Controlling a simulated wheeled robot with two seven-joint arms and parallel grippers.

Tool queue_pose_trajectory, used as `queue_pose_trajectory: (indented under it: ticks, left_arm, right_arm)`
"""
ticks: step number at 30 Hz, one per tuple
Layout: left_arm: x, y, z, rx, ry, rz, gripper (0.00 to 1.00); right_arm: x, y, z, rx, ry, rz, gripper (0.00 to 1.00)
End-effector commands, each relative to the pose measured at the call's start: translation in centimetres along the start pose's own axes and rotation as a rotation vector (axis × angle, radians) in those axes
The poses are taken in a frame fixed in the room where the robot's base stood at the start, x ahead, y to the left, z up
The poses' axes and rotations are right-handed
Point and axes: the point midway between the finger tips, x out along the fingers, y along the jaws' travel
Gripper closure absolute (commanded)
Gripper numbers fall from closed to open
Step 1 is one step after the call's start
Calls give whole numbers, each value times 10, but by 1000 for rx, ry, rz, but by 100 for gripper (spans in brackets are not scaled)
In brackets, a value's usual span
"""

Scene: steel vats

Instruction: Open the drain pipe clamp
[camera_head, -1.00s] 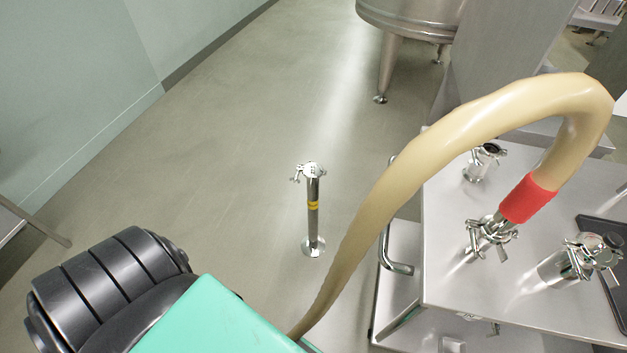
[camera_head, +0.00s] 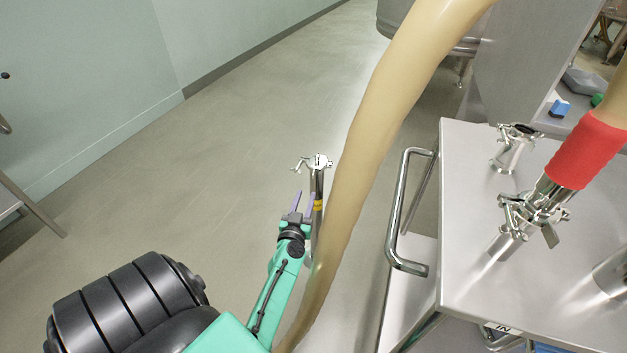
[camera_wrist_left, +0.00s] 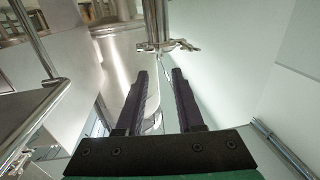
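The drain pipe (camera_head: 317,185) is a thin steel post with a yellow band, standing upright on the floor. Its clamp (camera_head: 317,162) sits around the top, with a wing nut sticking out to the left. My left gripper (camera_head: 304,195) is just below the clamp, close to the pipe. In the left wrist view the two dark fingers of the left gripper (camera_wrist_left: 158,75) are apart with nothing between them. The clamp (camera_wrist_left: 168,46) shows beyond their tips. I cannot tell whether the clamp is latched. My right gripper is out of view.
A thick beige hose (camera_head: 385,110) arches close to the right of the pipe. A steel trolley (camera_head: 465,230) with a handle (camera_head: 393,215) and several clamped pipe ends stands at the right. The floor left of the pipe is clear.

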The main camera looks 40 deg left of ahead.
Motion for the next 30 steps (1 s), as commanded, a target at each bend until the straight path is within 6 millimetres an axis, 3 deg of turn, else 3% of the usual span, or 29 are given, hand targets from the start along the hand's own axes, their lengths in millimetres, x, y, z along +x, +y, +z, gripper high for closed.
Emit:
queue_pose_trajectory:
  ticks: [6,12,21,24,30]
  left_arm:
    - [60,1,1,-2,2,2,64]
    - [93,1,1,0,0,3,64]
    - [97,1,1,0,-2,3,64]
    - [97,1,1,0,-2,4,100]
    - [97,1,1,0,-2,4,100]
  right_arm:
    - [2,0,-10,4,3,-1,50]
    - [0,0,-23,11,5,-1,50]
    - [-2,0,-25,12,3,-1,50]
    - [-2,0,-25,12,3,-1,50]
    - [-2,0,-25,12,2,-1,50]
